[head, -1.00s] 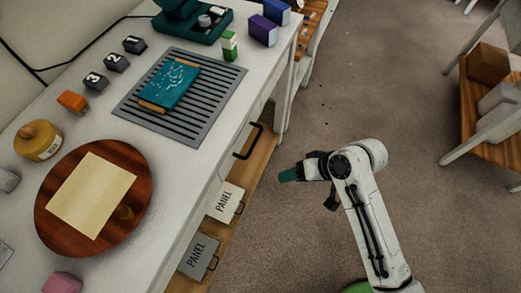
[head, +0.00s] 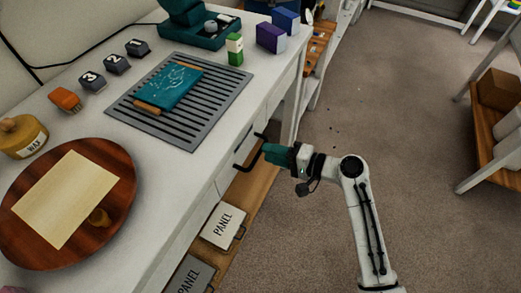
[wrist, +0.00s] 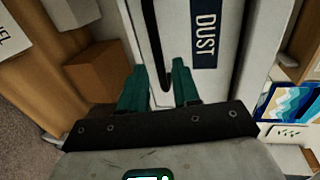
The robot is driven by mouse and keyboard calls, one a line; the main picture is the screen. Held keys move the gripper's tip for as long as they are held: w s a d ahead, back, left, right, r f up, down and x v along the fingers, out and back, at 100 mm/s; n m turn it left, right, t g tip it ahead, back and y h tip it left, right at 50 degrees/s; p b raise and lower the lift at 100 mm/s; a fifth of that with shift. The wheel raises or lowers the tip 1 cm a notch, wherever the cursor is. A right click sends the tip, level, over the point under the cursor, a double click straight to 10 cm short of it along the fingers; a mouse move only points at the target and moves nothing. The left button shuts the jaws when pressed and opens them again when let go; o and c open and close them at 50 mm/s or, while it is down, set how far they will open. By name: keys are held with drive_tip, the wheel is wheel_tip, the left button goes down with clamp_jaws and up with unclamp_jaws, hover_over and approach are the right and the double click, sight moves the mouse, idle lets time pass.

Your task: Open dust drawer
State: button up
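The dust drawer (wrist: 204,75) has a pale front with a dark DUST label (wrist: 205,35) in the wrist view. In the head view the drawer front (head: 243,149) is under the white bench top and looks flush with it. Its black bar handle (wrist: 152,45) also shows in the head view (head: 243,167). My gripper (wrist: 160,82) has two green fingers spread apart, with the lower end of the handle appearing between them. In the head view my gripper (head: 268,152) is right at the handle, partly covering it. I cannot tell whether the fingers touch it.
On the bench are a slotted grey mat (head: 190,128) and a round wooden board (head: 120,165). Open carpet (head: 400,110) lies to the right, before a wooden shelf unit.

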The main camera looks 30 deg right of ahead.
drive_tip(key=shift+x, duration=2.1)
drive_tip(key=shift+c, duration=0.2)
clamp_jaws()
